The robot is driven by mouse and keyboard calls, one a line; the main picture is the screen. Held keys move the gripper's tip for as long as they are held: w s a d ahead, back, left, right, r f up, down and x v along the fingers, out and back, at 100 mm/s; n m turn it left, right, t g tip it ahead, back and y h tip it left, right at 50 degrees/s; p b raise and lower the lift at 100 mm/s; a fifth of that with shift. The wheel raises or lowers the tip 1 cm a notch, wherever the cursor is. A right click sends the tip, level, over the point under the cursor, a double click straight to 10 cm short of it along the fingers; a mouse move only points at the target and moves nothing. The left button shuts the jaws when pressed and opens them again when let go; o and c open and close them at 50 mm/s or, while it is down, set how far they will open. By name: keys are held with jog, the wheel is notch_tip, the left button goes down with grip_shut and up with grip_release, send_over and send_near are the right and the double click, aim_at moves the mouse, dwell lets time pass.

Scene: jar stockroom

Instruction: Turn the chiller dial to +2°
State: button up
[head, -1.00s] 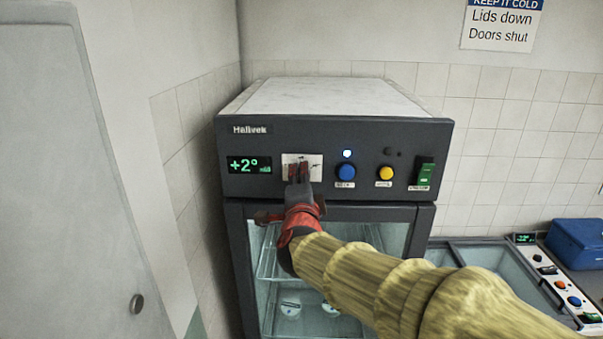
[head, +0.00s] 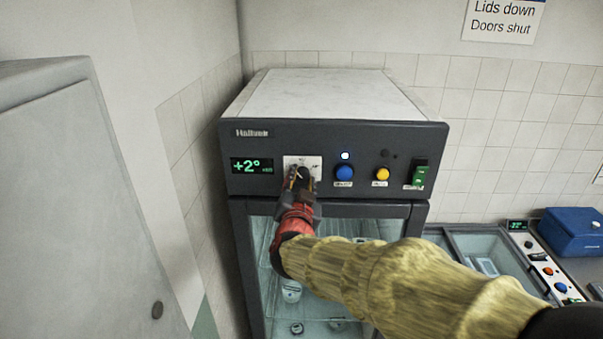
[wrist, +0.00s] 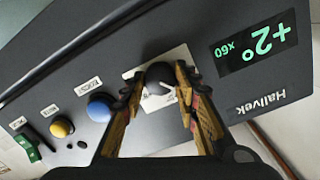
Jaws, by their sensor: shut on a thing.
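The chiller (head: 330,132) is a dark cabinet with a glass door below its control panel. Its green display (head: 251,166) reads +2°. The dial is a round black knob on a white plate (head: 316,161); my gripper covers most of it in the head view. In the wrist view the knob (wrist: 159,76) sits between my two fingertips, with a white pointer mark on its face. My gripper (head: 299,176) is shut on the dial, and its fingers also show in the wrist view (wrist: 157,92).
Right of the dial are a blue button (head: 345,173), a yellow button (head: 382,174) and a green switch (head: 419,174). A chest unit (head: 480,240) with a blue box (head: 572,232) stands at the right. A grey cabinet (head: 75,200) stands close at the left.

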jog(key=shift+f+n+p, duration=0.1)
jog(key=shift+n+p, duration=1.1)
jog(key=shift+n, duration=0.8)
jog(key=o, duration=1.2)
jog(key=shift+c, duration=0.2)
jog(key=s, duration=1.2)
jog(key=shift+a+r, duration=0.4)
